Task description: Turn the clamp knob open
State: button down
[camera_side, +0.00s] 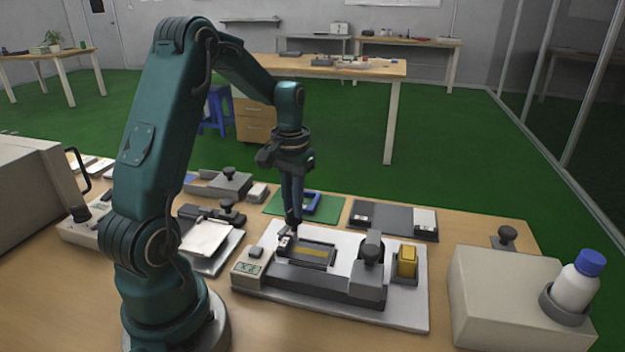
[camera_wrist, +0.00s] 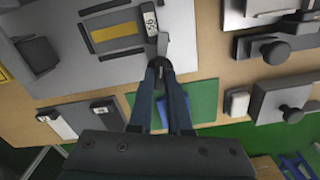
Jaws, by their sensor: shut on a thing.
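A light plate (camera_side: 415,312) on the bench bears a dark grey fixture (camera_side: 325,284) with a gold strip (camera_side: 308,250) in its recess. My gripper (camera_side: 292,226) points straight down at the back left corner of this fixture. Its fingers are shut on a small dark grey part there, seemingly the clamp knob, mostly hidden between the tips. In the wrist view the fingertips (camera_wrist: 160,66) meet at this part (camera_wrist: 162,44), beside a small white numbered label (camera_wrist: 149,20). The gold strip also shows in the wrist view (camera_wrist: 114,32). How far the knob is turned I cannot tell.
A tall grey block with a round top (camera_side: 371,247) and a yellow block (camera_side: 407,261) stand right of the recess. A display box (camera_side: 249,268) is at the left. A green mat with a blue frame (camera_side: 313,201) lies behind. A white bottle (camera_side: 576,285) stands far right.

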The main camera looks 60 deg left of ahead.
jog(key=m, duration=1.4)
jog(key=shift+m, duration=0.3)
dwell(0.3)
jog(key=c, duration=1)
grip_release()
jog(key=shift+r, duration=2.25)
